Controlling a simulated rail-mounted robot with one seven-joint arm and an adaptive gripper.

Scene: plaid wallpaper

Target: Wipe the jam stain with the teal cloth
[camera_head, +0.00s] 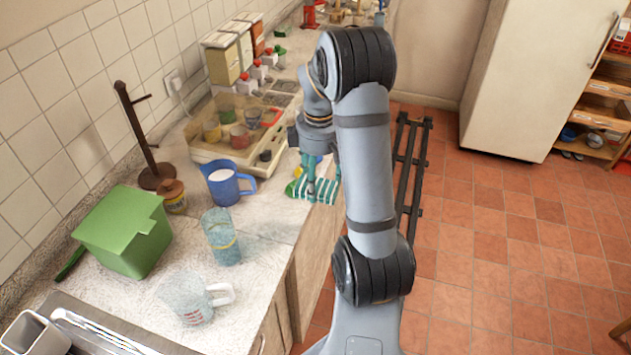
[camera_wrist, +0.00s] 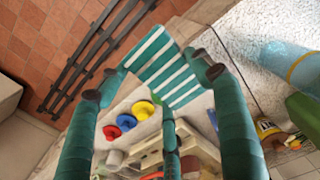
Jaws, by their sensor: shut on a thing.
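The teal-and-white striped cloth (camera_head: 322,190) is at the right edge of the counter, under my gripper (camera_head: 311,177). In the wrist view, the cloth (camera_wrist: 163,68) is spread between the dark tips of the teal fingers of my gripper (camera_wrist: 155,80). My gripper is shut on it. I cannot tell whether the cloth touches the counter or hangs just above it. No jam stain can be made out in either view; the cloth and my arm hide part of the counter.
A blue mug (camera_head: 226,186), a clear tumbler (camera_head: 222,240), a measuring jug (camera_head: 186,298) and a green container (camera_head: 122,232) stand on the near counter. A tray (camera_head: 208,157) with cups lies behind. Red, blue and yellow round items (camera_wrist: 126,121) show near the cloth.

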